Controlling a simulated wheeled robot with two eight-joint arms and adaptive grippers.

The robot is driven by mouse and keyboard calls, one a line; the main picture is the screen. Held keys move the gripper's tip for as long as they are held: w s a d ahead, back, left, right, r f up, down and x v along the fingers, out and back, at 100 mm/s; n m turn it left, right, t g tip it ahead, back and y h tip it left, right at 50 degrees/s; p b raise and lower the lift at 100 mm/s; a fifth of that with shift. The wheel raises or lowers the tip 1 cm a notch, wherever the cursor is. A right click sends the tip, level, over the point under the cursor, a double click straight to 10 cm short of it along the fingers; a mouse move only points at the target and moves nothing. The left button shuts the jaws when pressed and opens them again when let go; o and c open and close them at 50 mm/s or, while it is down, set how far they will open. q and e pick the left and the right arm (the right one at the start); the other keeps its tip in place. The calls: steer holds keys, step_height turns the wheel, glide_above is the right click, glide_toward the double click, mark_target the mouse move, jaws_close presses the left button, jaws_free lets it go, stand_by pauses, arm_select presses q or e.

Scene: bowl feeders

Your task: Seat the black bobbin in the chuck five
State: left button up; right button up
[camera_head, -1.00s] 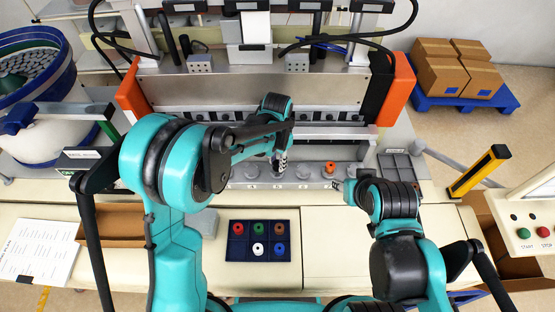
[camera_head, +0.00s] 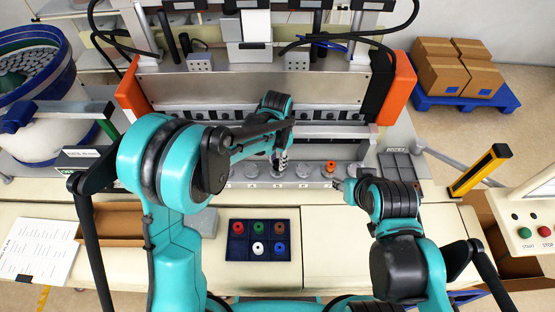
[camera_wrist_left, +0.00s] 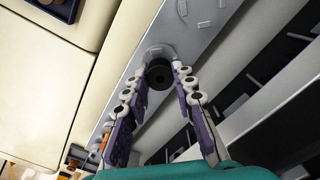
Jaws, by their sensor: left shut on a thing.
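The black bobbin (camera_wrist_left: 160,76) is between the fingertips of my left gripper (camera_wrist_left: 163,72) in the left wrist view. The fingers are shut on it. A round grey chuck (camera_wrist_left: 156,52) shows partly behind the bobbin; I cannot tell whether they touch. In the head view my left gripper (camera_head: 280,163) points down over the middle of the chuck row, above the chuck (camera_head: 277,173) that appears to be number five. The bobbin is hard to make out there. My right gripper (camera_head: 339,185) is near the row's right part; its fingers are too small to read.
An orange bobbin (camera_head: 330,166) stands on a chuck right of my left gripper. A dark blue tray (camera_head: 234,256) with several coloured bobbins lies on the table in front. The machine's grey wall (camera_head: 225,92) rises behind the row. The table right of the tray is clear.

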mark_target(277, 163)
stand_by(0.5)
arm_select(q)
steer(key=shift+f+b, duration=0.55)
steer(key=shift+b, duration=0.15)
steer(key=o, duration=0.6)
steer(key=shift+o, duration=0.2)
step_height(277, 163, up, 11)
steer(key=p, duration=0.6)
steer(key=shift+p, duration=0.4)
